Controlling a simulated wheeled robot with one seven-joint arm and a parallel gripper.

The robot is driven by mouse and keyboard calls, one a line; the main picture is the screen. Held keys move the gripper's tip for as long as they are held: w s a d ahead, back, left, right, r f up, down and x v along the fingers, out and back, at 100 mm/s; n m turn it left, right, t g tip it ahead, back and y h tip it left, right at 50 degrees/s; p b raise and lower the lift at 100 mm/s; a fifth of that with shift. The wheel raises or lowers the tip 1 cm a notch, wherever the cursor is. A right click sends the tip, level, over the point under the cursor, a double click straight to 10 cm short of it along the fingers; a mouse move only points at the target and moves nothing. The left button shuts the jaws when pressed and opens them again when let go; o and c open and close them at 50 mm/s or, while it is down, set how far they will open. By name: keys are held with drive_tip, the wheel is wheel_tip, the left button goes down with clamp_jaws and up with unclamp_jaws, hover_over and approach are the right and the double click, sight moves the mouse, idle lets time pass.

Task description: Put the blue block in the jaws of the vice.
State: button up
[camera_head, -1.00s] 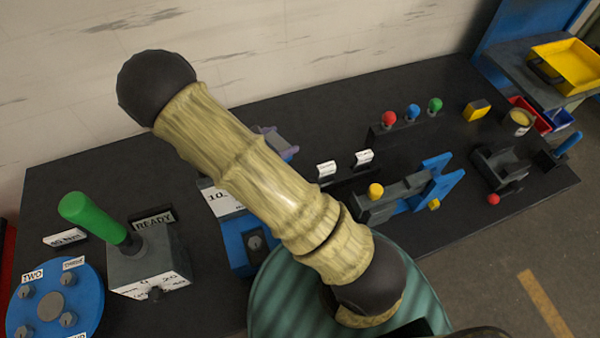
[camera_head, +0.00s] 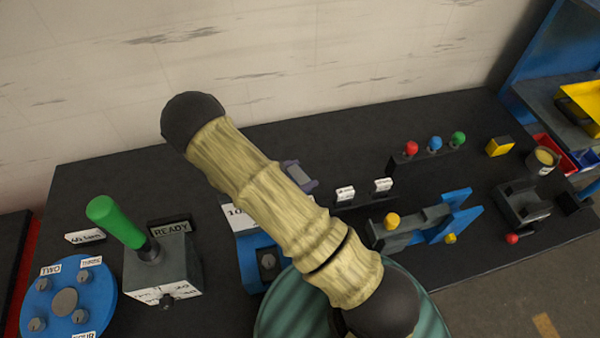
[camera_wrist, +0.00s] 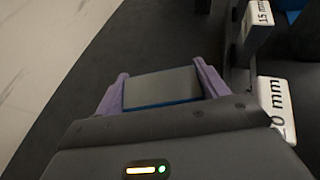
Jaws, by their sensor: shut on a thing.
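My gripper (camera_wrist: 163,80) shows in the wrist view with two purple fingers on either side of a block (camera_wrist: 162,88). The block has a grey upper face and a blue lower edge; I take it for the blue block. In the head view my gripper (camera_head: 301,176) is mostly behind my arm, over the dark bench. A grey fixture with two raised ends and a red knob, which looks like the vice (camera_head: 522,206), stands at the bench's right end, well apart from my gripper.
Small white labels (camera_head: 345,193) stand just right of my gripper. A blue and grey mechanism with a yellow knob (camera_head: 392,221) lies between gripper and vice. Red, blue and green knobs (camera_head: 434,143) stand behind. A green lever (camera_head: 118,222) stands at left. The bench (camera_head: 110,190) is bare near the wall.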

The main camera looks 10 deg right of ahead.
drive_tip(key=shift+f+p, duration=0.5)
drive_tip(key=shift+f, duration=1.45)
drive_tip(key=shift+f, duration=0.15)
drive_tip(key=o, duration=1.6)
drive_tip(key=shift+o, duration=0.2)
drive_tip(key=shift+r, duration=0.2)
drive_tip(key=b+v, duration=0.4)
drive_tip(key=v, duration=0.7)
drive_tip(key=shift+a, duration=0.4)
drive_tip(key=shift+s+r, duration=0.2)
